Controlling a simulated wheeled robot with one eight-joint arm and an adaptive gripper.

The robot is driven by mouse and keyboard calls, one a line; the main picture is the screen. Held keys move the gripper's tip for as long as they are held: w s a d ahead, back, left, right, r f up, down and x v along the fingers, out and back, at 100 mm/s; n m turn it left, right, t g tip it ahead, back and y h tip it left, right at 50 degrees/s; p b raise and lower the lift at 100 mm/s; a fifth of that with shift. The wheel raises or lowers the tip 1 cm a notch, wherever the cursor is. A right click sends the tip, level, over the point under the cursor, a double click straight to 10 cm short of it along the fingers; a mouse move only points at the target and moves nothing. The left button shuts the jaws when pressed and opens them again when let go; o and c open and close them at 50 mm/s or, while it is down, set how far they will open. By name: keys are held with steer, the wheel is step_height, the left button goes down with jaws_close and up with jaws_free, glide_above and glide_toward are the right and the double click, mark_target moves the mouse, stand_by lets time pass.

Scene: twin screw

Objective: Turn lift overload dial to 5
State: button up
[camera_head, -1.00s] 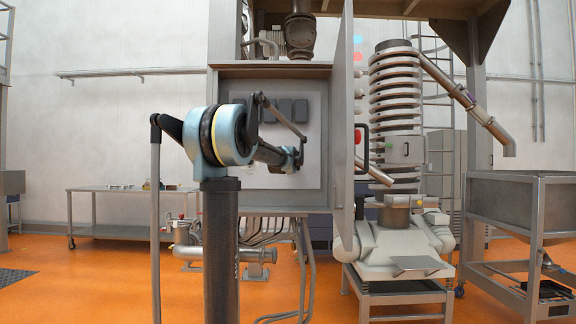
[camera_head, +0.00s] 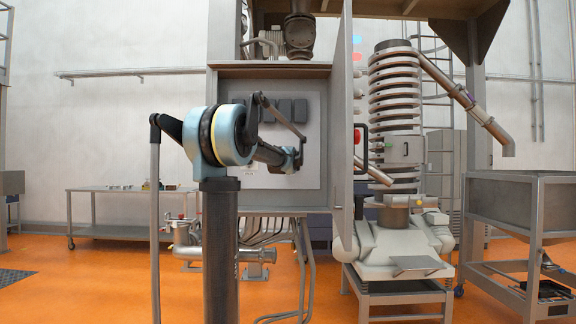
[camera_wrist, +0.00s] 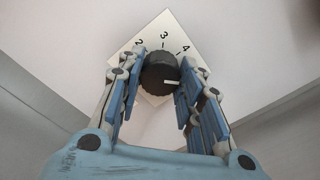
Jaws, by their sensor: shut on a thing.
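The overload dial is a black round knob (camera_wrist: 160,74) on a white square plate (camera_wrist: 152,31) set like a diamond, seen in the wrist view. The numbers 2, 3 and 4 show on the plate. The knob's white pointer line points to the right in the picture, past the 4; any mark there is hidden by the right finger. My gripper (camera_wrist: 159,78) is shut on the knob, with one blue finger on each side. In the head view my gripper (camera_head: 293,160) is at the panel inside the open cabinet, and the dial itself cannot be made out.
The cabinet's open door (camera_head: 343,130) stands just right of my gripper. Several dark boxes (camera_head: 283,110) sit on the panel above it. A steel table (camera_head: 120,190) stands at the left, and a spiral machine (camera_head: 395,140) at the right.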

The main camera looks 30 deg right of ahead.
steer(key=shift+a+f+m, duration=0.1)
steer(key=shift+a+m, duration=0.05)
steer(key=shift+m, duration=0.25)
steer(key=o, duration=1.1)
steer(key=shift+w, duration=0.15)
steer(key=shift+c, duration=0.2)
steer(key=v, duration=1.2)
